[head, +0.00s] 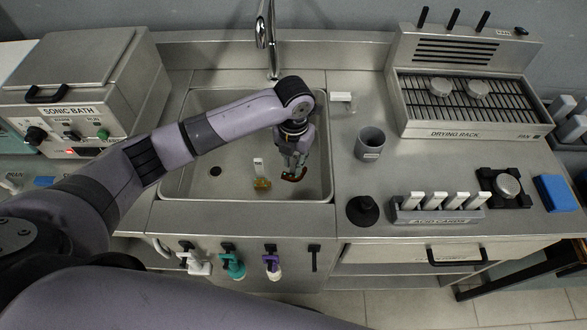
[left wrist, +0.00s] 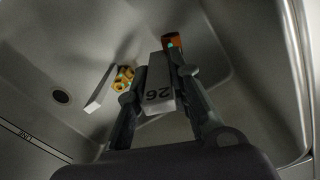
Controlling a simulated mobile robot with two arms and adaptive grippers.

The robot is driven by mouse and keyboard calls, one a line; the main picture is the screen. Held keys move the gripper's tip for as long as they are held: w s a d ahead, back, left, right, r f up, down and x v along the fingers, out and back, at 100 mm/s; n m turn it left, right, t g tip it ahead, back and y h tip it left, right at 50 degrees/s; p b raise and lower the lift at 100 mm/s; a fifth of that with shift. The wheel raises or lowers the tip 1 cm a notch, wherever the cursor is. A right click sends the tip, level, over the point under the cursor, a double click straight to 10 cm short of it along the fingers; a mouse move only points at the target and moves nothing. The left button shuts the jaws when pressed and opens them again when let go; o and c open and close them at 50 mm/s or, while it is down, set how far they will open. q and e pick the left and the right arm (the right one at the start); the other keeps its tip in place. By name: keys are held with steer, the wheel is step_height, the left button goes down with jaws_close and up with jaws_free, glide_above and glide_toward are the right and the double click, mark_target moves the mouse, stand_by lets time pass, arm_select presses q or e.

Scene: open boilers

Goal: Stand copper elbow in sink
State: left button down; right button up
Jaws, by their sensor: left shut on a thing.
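The copper elbow (head: 296,175) is a small reddish-brown piece low in the steel sink (head: 215,185), at the right of the basin. It also shows in the left wrist view (left wrist: 172,42) at the far end of a white tag (left wrist: 158,92) marked 26. My left gripper (head: 292,160) reaches down into the sink. Its fingers (left wrist: 162,82) are shut on the tag of the copper elbow. Whether the elbow touches the basin floor I cannot tell. My right gripper is not in view.
A brass fitting (head: 262,184) with an upright white tag stands in the sink, left of my gripper; it also shows in the left wrist view (left wrist: 123,78). The faucet (head: 266,35) rises behind. A grey cup (head: 370,143) and a card rack (head: 438,214) stand right of the sink.

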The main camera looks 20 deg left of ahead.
arm_select(q)
steer(key=shift+f, duration=0.7)
step_height(320, 180, down, 3)
steer(key=shift+r, duration=0.2)
steer(key=shift+f, duration=0.55)
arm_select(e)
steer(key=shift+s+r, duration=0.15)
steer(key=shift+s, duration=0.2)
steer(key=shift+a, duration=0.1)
